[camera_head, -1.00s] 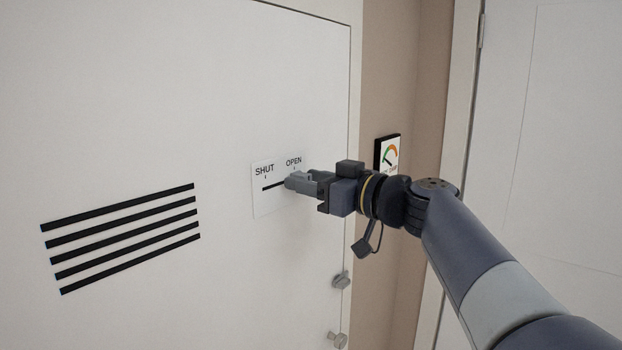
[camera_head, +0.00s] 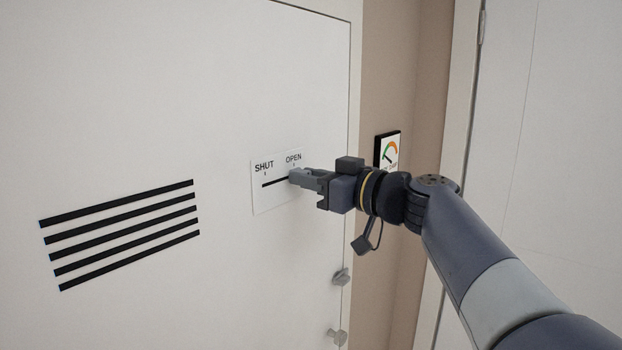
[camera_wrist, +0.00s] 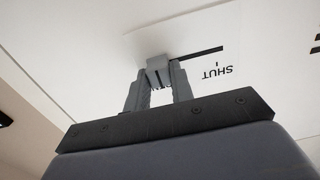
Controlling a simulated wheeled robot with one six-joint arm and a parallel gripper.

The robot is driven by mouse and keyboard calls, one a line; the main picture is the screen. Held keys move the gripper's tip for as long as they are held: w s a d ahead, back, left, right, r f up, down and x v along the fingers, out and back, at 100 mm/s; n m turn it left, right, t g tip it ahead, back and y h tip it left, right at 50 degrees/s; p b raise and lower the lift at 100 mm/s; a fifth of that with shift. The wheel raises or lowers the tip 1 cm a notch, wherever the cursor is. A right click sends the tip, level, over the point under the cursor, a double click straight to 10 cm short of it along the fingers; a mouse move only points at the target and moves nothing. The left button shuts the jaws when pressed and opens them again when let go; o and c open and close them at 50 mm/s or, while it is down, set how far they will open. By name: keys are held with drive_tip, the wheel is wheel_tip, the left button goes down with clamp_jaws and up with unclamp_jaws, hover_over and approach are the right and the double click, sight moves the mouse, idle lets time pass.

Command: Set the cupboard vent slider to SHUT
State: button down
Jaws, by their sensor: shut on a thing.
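The vent slider's white plate (camera_head: 268,203) is on the white cupboard door, with SHUT at the left and OPEN at the right above a black slot (camera_head: 275,182). My gripper (camera_head: 299,176) is at the right end of the slot, below OPEN. In the wrist view my gripper (camera_wrist: 158,76) is shut on the grey slider knob (camera_wrist: 157,64), with one finger on each side. There the bare slot runs from the knob towards the SHUT label (camera_wrist: 217,73). In the head view the fingers largely hide the knob.
Black vent slats (camera_head: 122,231) lie left of the plate. A small dial gauge (camera_head: 387,151) is on the beige wall behind my wrist. The door in front of the slot's left part is clear.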

sight(263, 184)
drive_tip(key=s+a+b, duration=0.4)
drive_tip(key=s+b, duration=0.1)
drive_tip(key=shift+s+a, duration=0.2)
drive_tip(key=shift+s, duration=0.15)
drive_tip(key=c, duration=1.3)
unclamp_jaws()
drive_tip(key=shift+a, duration=0.1)
drive_tip(key=shift+o, duration=0.5)
drive_tip(key=shift+s+d+b, duration=0.35)
drive_tip(key=shift+d+b, duration=0.05)
drive_tip(key=shift+d, duration=0.1)
drive_tip(key=b+v, duration=0.3)
drive_tip(key=v, duration=0.6)
drive_tip(key=shift+s+d, duration=0.25)
drive_tip(key=shift+s, duration=0.05)
